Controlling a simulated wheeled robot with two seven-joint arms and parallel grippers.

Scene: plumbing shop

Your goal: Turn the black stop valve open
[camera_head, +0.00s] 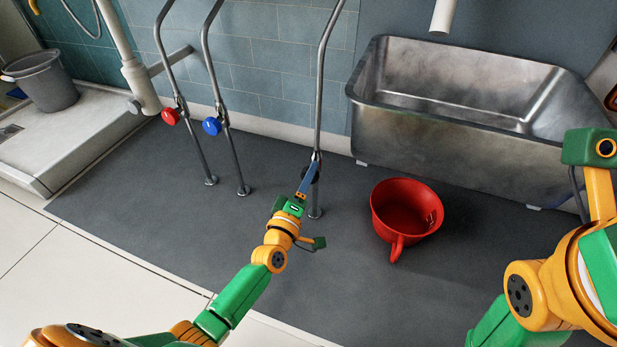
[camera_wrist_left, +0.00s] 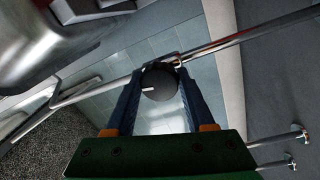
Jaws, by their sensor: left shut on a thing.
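The black stop valve (camera_wrist_left: 159,82) is on a vertical metal pipe (camera_head: 321,90), the rightmost of three pipes at the wall. My left gripper (camera_head: 309,177) reaches this pipe and mostly hides the knob in the head view. In the left wrist view, the two blue fingers of my left gripper (camera_wrist_left: 160,92) are on either side of the round black knob, shut on it. A short pale mark shows on the knob's face. My right arm is at the right edge of the head view; its fingertips are not in view.
A red valve (camera_head: 171,116) and a blue valve (camera_head: 211,126) sit on the two pipes to the left. A red bucket (camera_head: 397,240) stands on the dark mat right of my left gripper. A metal sink basin (camera_head: 450,125) is behind it. A grey bucket (camera_head: 45,82) stands far left.

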